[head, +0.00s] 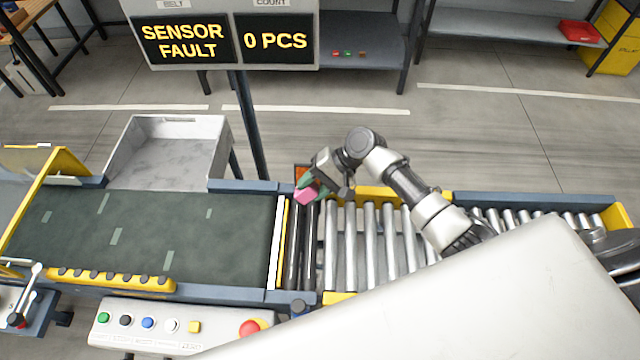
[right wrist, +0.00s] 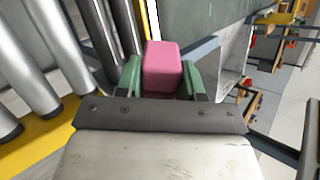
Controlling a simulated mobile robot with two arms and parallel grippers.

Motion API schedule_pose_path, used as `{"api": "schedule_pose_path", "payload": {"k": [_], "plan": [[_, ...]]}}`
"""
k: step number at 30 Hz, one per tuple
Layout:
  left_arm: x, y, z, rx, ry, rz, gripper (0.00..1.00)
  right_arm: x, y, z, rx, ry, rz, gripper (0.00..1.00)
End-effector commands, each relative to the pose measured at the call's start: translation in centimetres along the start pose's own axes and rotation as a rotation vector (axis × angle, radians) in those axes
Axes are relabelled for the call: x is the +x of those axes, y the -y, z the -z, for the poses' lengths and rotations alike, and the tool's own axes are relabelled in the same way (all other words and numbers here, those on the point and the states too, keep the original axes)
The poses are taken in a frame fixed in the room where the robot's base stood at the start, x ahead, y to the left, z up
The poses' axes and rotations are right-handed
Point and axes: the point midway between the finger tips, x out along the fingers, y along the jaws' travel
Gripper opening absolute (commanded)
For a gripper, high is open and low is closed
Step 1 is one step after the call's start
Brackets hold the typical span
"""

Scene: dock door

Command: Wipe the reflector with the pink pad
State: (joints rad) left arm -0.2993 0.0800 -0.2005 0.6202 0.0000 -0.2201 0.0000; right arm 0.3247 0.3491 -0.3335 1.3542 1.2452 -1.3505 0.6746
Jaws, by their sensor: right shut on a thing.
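The pink pad (head: 306,195) is a small block between the green fingertips of my right gripper (head: 312,188), above the far end of the dark rollers. In the right wrist view the pink pad (right wrist: 162,68) sits squarely between the two green fingers (right wrist: 162,78), which are shut on it. An orange-red face in a dark frame (head: 301,171), which looks like the reflector, stands at the far rail just behind the pad. The gripper partly hides it. I cannot tell whether pad and face touch. My left gripper is not in view.
A green conveyor belt (head: 190,235) lies left of the rollers (head: 345,245). A grey bin (head: 165,160) stands behind the belt. A post (head: 250,135) carries a display (head: 232,40) reading "SENSOR FAULT" and "0 PCS". A button panel (head: 170,325) is at the near side.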

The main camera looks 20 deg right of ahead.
Motion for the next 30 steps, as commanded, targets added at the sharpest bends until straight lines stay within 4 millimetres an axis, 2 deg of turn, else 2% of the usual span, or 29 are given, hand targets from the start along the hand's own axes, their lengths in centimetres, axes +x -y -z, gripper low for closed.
{"api": "schedule_pose_path", "payload": {"k": [16,23,30], "plan": [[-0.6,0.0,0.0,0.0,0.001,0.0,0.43,2.4,2.4,-0.2,0.001,0.0,0.0,0.19],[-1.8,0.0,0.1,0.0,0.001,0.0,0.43,1.8,3.1,-0.5,0.0,-0.001,0.0,0.19],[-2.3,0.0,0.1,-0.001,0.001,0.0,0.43,1.2,2.5,-0.5,0.002,-0.001,0.0,0.19]]}}
